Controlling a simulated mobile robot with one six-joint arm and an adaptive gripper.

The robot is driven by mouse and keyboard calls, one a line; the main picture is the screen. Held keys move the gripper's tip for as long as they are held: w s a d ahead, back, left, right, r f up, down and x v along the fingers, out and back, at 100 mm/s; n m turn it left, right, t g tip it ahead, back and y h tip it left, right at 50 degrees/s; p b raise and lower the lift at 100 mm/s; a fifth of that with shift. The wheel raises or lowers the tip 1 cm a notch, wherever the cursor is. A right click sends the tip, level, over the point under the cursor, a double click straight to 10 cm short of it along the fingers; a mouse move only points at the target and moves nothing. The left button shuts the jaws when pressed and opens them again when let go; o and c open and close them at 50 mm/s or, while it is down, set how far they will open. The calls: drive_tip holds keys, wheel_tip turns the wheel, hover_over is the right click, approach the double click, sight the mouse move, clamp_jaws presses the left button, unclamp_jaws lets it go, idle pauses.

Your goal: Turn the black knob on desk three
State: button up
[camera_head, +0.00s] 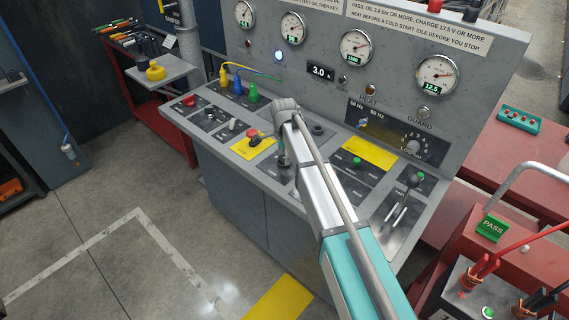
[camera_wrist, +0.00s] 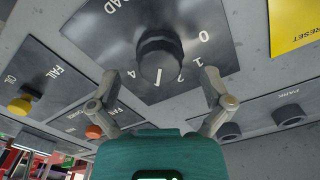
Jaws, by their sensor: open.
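The black knob (camera_wrist: 160,55) sits on a dark metal plate (camera_wrist: 95,30) with a number scale and lettering ending in "AD" in the wrist view. A pale mark shows by its lower edge. My gripper (camera_wrist: 160,76) is open, with one finger on each side of the knob. The fingers look apart from it, with gaps on both sides. I cannot tell how far above the plate they are. In the head view my arm reaches across the grey desk (camera_head: 243,178), and the gripper end is small and partly hidden there. The knob cannot be made out in that view.
A yellow button (camera_wrist: 20,105) and an orange button (camera_wrist: 94,131) lie left of the knob in the wrist view; two dark knobs, one of them here (camera_wrist: 290,115), lie right. A gauge panel (camera_head: 325,75) rises behind the desk. Open floor (camera_head: 100,230) lies at left.

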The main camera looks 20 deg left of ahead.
drive_tip(key=shift+f+b, duration=0.65)
drive_tip(key=shift+f, duration=0.25)
drive_tip(key=c, duration=1.2)
